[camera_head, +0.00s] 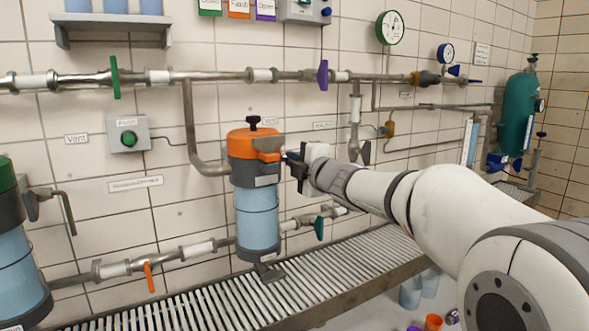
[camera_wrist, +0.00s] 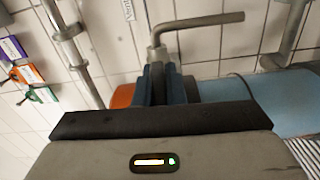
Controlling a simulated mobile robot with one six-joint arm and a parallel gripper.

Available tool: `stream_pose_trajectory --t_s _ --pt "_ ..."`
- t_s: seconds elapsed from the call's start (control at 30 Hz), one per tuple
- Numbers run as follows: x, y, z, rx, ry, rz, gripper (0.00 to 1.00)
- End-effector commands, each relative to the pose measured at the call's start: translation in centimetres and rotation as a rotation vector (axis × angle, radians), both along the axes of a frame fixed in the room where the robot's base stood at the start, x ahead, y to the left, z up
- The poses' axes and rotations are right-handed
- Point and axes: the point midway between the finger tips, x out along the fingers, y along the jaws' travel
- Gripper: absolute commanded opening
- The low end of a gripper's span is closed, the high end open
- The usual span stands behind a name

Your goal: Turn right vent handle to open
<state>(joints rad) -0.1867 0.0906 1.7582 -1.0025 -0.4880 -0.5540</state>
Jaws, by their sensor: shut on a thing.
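The right canister is a blue cylinder (camera_head: 257,218) with an orange top (camera_head: 252,146), upright above the grating. My gripper (camera_head: 297,172) is at its upper right side and hides the fitting there in the head view. In the wrist view, the vent handle (camera_wrist: 205,22) is a grey L-shaped metal rod. It rises from between the fingers and bends toward the blue body's end, so it hangs down along the canister. My gripper (camera_wrist: 166,85) is shut on the handle's base. The exact contact is hidden between the fingers.
A left canister (camera_head: 15,270) has a similar grey lever (camera_head: 67,212) hanging down. Steel pipes with a green handle (camera_head: 115,77) and a purple handle (camera_head: 322,74) run along the tiled wall. A slatted grating (camera_head: 215,306) lies below. My arm fills the right foreground.

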Motion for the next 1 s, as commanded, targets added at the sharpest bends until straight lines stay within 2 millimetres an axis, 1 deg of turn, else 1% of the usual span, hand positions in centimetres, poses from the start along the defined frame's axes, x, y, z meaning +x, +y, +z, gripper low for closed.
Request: stream_pose_trajectory --t_s 0.03,0.3,0.77,0.8,1.0 --pt "-0.05 0.11 -0.29 -0.018 -0.011 0.003 0.00" --pt "-0.03 0.03 -0.20 -0.079 -0.052 0.002 0.00" --pt "0.00 -0.01 -0.17 -0.090 -0.058 0.001 0.00" --pt "0.00 -0.01 -0.17 -0.090 -0.058 0.001 0.12" --pt "-0.01 0.01 -0.13 -0.088 -0.058 0.001 0.29"
